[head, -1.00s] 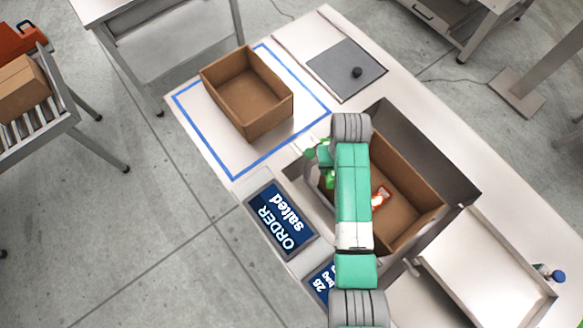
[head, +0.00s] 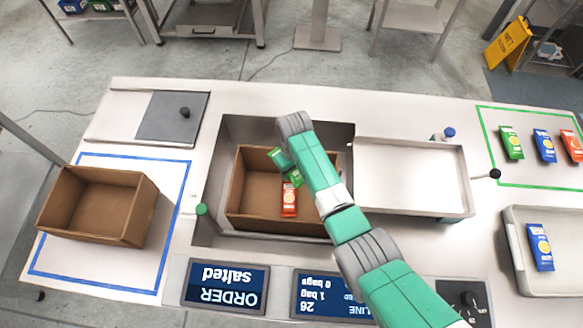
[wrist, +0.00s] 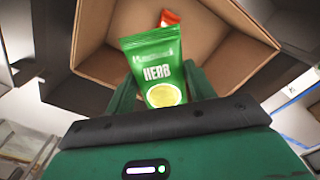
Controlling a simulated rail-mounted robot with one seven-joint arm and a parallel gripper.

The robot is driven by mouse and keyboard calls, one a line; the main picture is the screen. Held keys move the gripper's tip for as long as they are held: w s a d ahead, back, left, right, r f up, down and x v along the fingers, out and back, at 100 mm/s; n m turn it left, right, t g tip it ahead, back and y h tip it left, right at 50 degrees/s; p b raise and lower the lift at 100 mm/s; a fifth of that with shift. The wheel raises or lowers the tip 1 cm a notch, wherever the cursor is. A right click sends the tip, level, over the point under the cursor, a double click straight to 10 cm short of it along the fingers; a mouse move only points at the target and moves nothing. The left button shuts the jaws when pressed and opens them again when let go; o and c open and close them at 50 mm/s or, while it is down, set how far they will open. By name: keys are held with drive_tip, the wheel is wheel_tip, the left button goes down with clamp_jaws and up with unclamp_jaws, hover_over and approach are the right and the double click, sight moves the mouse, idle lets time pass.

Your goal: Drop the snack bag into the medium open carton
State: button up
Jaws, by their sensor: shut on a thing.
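My gripper (wrist: 158,88) is shut on a green snack bag (wrist: 160,62) marked HERB. In the head view the gripper and bag are small and partly covered by my arm, above an open brown carton (head: 233,197) set in a sunken well. The wrist view also shows this carton (wrist: 225,45) behind the bag, with an orange-red bag (wrist: 169,18) inside. That orange-red bag (head: 289,200) lies in the carton in the head view. A second open brown carton (head: 98,205), apparently empty, stands in the blue outline at left. Which carton counts as medium is not clear.
A pale empty tray (head: 410,175) adjoins the well on the right. Green, blue and orange-red bags stand or lie in the green outline (head: 482,120) at far right. A blue bag (head: 540,247) lies on a tray at right. Display screens (head: 226,284) line the front edge.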

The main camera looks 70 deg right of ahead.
wheel_tip(320, 180, down, 4)
drive_tip(key=b, duration=0.3)
drive_tip(key=shift+f, duration=0.25)
drive_tip(key=o, duration=1.1)
drive_tip(key=shift+c, duration=0.2)
wheel_tip(320, 180, up, 8)
drive_tip(key=shift+f+p, duration=0.1)
drive_tip(key=shift+p, duration=0.65)
